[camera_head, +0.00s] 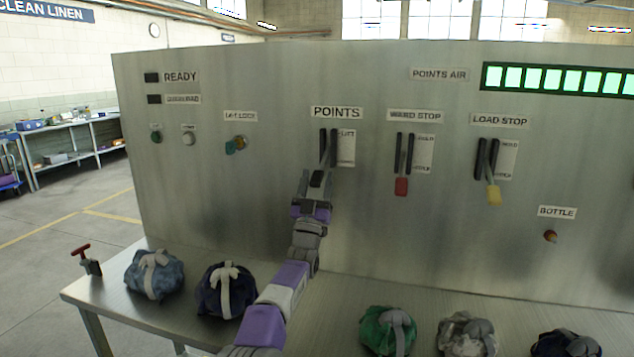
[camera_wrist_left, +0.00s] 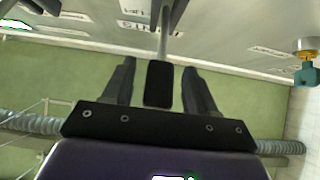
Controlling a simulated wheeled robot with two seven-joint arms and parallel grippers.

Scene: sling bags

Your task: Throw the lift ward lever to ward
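The lever under the POINTS sign (camera_head: 327,152) stands out from the metal panel; the label beside it (camera_head: 346,147) seems to read LIFT at its top, its lower part too small to read. The lever's handle end hangs down and is partly covered by my left gripper (camera_head: 318,183). In the left wrist view, the lever's black grip (camera_wrist_left: 159,84) on a grey rod lies between the two fingers of my left gripper (camera_wrist_left: 159,72). The fingers are apart, with a gap on each side of the grip. My right gripper is not in view.
To the right are a red-handled lever (camera_head: 401,186) under WARD STOP and a yellow-handled lever (camera_head: 494,194) under LOAD STOP. Several tied bags, including a green one (camera_head: 388,329), lie on the metal table (camera_head: 110,293) below. A teal-and-yellow lock (camera_head: 237,144) is to the left.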

